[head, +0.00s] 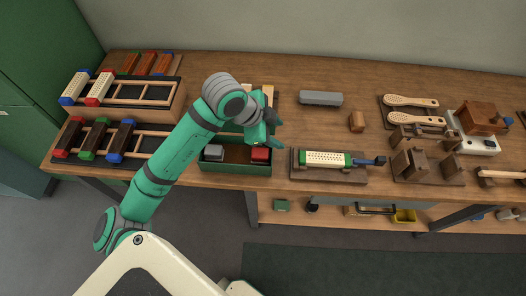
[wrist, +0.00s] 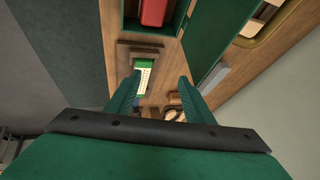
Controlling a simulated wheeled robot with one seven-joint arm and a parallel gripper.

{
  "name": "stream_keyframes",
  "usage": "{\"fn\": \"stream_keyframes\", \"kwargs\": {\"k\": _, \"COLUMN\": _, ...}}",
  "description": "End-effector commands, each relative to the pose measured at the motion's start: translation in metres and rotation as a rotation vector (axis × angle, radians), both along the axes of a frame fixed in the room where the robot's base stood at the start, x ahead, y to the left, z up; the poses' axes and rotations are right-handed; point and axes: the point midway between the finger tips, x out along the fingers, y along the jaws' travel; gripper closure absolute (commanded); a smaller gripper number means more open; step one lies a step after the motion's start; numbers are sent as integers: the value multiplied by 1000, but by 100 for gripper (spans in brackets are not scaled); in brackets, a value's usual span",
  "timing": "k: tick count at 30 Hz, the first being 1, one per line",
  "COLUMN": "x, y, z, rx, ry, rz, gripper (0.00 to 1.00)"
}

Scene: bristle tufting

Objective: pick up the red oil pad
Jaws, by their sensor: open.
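The red oil pad (head: 261,155) sits at the right end of a dark green tray (head: 236,169) near the bench's front edge. In the wrist view the red pad (wrist: 154,12) shows at the top edge, inside a green-walled compartment, partly cut off. My gripper (head: 278,132) is over the bench just behind and right of the pad, apart from it. In the wrist view its two green fingers (wrist: 160,90) are spread with nothing between them; a perforated block with a green end shows beyond them.
A grey pad (head: 213,152) sits at the tray's left end. Right of the tray, a perforated block (head: 326,158) with a green end lies in a wooden fixture. Racks with brushes (head: 115,90) stand left. A grey block (head: 321,98) lies behind. Bare bench shows at the middle back.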

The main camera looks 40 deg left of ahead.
Motion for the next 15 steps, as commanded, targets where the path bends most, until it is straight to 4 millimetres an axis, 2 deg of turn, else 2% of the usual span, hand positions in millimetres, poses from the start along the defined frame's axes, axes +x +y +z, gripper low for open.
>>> {"fn": "stream_keyframes", "kwargs": {"k": 1, "x": -14, "y": 16, "z": -4, "rx": 31, "ry": 47, "rz": 5, "gripper": 52}}
{"fn": "stream_keyframes", "kwargs": {"k": 6, "x": -46, "y": 48, "z": -14, "rx": 91, "ry": 175, "rz": 1, "gripper": 52}}
{"fn": "stream_keyframes", "kwargs": {"k": 11, "x": -56, "y": 59, "z": -21, "rx": 110, "ry": 230, "rz": 2, "gripper": 52}}
{"fn": "stream_keyframes", "kwargs": {"k": 15, "x": -53, "y": 57, "z": -39, "rx": 110, "ry": 235, "rz": 0, "gripper": 52}}
